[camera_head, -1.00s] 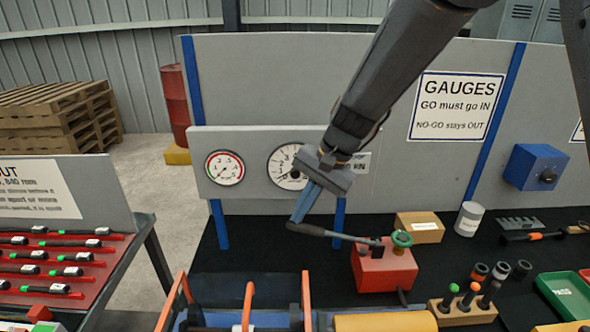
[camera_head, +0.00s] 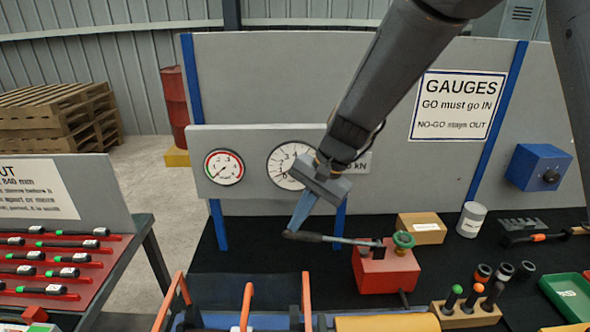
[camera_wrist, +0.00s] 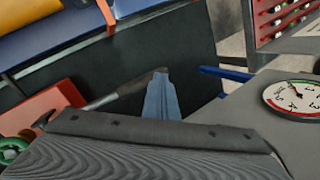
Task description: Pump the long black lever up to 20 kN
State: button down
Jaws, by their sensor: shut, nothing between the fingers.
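The long black lever (camera_head: 335,239) runs left from a red pump block (camera_head: 386,270) with a green knob (camera_head: 403,240) on top. It lies close to level, its black grip end at the left. My gripper (camera_head: 296,226) is shut and empty, fingers pointing down onto the grip end; whether they touch it I cannot tell. In the wrist view the lever (camera_wrist: 112,98) passes behind my fingertips (camera_wrist: 160,78). The large white gauge (camera_head: 286,164) is partly hidden by my gripper, and its needle cannot be read clearly. A smaller red-and-green-ringed gauge (camera_head: 224,167) is left of it.
A cardboard box (camera_head: 421,228) and a grey can (camera_head: 471,219) stand right of the pump. A wooden block (camera_head: 465,314) with several plug handles is in front. The gauge panel (camera_head: 262,132) is close behind my gripper.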

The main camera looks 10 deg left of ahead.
aim_at(296, 233)
jog(key=shift+f, duration=0.1)
jog(key=shift+a+f+b, duration=0.15)
jog(key=shift+f+b, duration=0.25)
jog(key=shift+f, duration=0.35)
jog(key=shift+f+b, duration=0.4)
jog(key=shift+f, duration=0.15)
jog(key=shift+a+f+b, duration=0.1)
jog(key=shift+f+b, duration=0.3)
jog(key=shift+f, duration=0.4)
jog(key=p+v, duration=0.1)
jog(key=v, duration=0.1)
jog(key=a+p+v, duration=0.1)
jog(key=p+v, duration=0.1)
jog(key=v, duration=0.1)
jog(key=p+v, duration=0.2)
jog(key=v, duration=0.1)
jog(key=shift+s+r, duration=0.2)
jog(key=shift+r, duration=0.3)
jog(key=shift+d+r, duration=0.15)
jog(key=shift+r, duration=0.55)
